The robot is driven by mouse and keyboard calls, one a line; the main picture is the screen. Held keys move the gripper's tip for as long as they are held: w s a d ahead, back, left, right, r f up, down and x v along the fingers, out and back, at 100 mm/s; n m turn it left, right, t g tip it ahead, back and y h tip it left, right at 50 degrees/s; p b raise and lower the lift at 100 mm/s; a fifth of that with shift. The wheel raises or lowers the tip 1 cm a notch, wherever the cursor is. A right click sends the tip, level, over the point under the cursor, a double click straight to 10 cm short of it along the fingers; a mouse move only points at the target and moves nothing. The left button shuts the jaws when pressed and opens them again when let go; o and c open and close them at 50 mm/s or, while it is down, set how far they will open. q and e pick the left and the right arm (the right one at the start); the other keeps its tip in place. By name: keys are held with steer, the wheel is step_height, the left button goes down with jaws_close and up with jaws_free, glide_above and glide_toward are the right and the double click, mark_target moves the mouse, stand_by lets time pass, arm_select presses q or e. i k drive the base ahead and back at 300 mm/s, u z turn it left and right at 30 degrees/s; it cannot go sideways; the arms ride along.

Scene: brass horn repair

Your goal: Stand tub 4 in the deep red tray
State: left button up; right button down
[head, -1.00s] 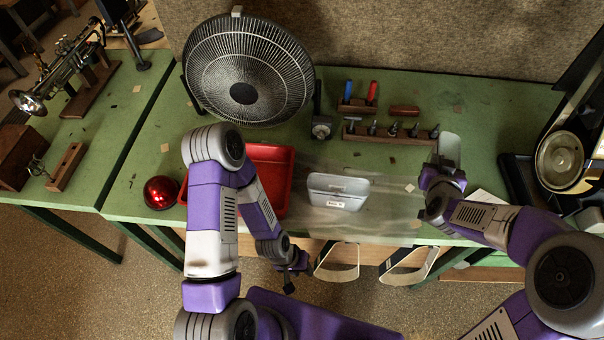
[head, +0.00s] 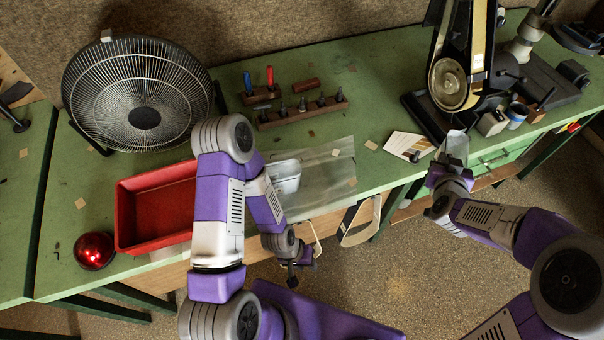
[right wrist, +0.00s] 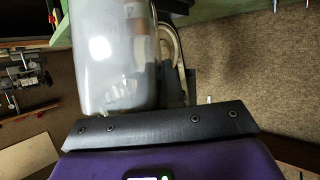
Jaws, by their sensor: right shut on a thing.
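The deep red tray (head: 122,215) lies on the green bench at the left in the head view, and looks empty where it shows. My right gripper (head: 450,168) is shut on a grey, glossy tub (head: 456,146), held near the bench's front edge at the right.
A fan (head: 140,95) stands behind the tray and a red dome (head: 94,251) beside it. A tool rack (head: 300,112) is behind the clear mat (head: 325,175). A dark stand with a brass disc (head: 448,84) and a blue cup (head: 517,115) are at the right.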

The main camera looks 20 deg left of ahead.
mark_target(168, 199)
steer(key=k, duration=1.75)
steer(key=u, duration=1.8)
steer(key=i, duration=1.5)
